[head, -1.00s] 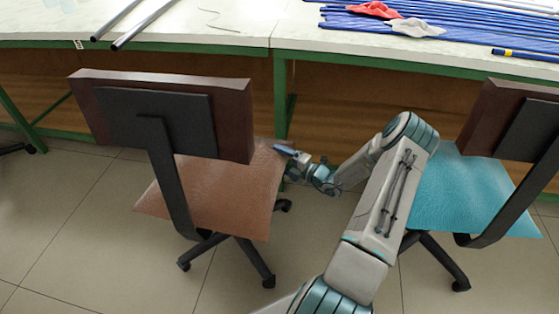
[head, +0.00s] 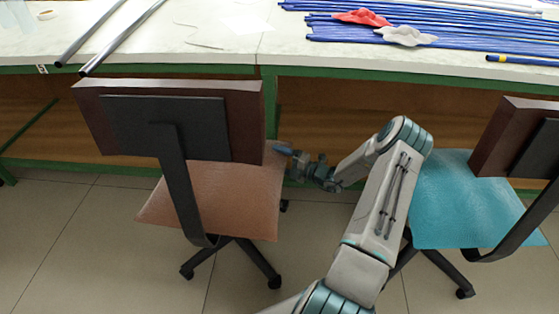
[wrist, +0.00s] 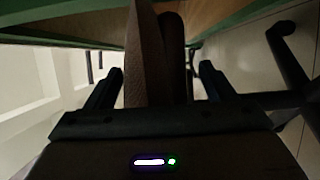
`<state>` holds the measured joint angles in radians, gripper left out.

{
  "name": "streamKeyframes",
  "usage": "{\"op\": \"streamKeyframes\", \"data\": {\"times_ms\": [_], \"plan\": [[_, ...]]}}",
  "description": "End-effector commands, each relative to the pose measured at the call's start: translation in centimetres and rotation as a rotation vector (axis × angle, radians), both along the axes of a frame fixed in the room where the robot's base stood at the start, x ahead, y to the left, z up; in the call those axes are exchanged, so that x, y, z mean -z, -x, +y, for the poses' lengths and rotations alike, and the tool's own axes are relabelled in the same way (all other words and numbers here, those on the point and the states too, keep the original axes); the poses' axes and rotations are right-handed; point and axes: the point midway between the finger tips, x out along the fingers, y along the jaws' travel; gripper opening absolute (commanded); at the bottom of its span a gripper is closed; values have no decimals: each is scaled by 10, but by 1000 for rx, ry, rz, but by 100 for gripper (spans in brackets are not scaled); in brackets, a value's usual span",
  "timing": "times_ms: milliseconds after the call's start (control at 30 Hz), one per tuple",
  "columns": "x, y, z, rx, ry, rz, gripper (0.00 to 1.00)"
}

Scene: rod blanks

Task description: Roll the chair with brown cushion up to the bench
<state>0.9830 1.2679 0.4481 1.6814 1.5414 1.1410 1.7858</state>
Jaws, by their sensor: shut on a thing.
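The chair with the brown cushion (head: 215,205) stands at left centre in the head view, its dark wooden backrest (head: 245,110) toward me. The cushion's far edge is hidden behind the backrest, close to the bench (head: 180,70), which has a white top and green frame. My gripper (head: 288,153) is shut on the right edge of the cushion. In the wrist view the cushion's edge (wrist: 145,60) stands between the two fingers (wrist: 160,85).
A chair with a teal cushion (head: 460,200) stands to the right, beyond my arm. Blue rods (head: 400,28), a red cloth (head: 362,17) and a pale cloth (head: 406,34) lie on the bench. Two metal rods (head: 110,42) overhang its front edge at left.

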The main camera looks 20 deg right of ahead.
Motion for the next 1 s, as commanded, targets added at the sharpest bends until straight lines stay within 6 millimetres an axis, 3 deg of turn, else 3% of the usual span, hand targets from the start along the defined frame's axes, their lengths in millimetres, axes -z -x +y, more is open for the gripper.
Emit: {"op": "streamKeyframes", "data": {"times_ms": [367, 400, 467, 767, 1000], "plan": [[0, -4, 14, -24, 0, -1, 6], [0, -4, 14, -25, 0, -1, 86], [0, -4, 14, -25, 0, -1, 100], [0, 0, 7, -17, 0, 0, 100], [-2, 30, -18, -14, 1, 2, 100]]}}
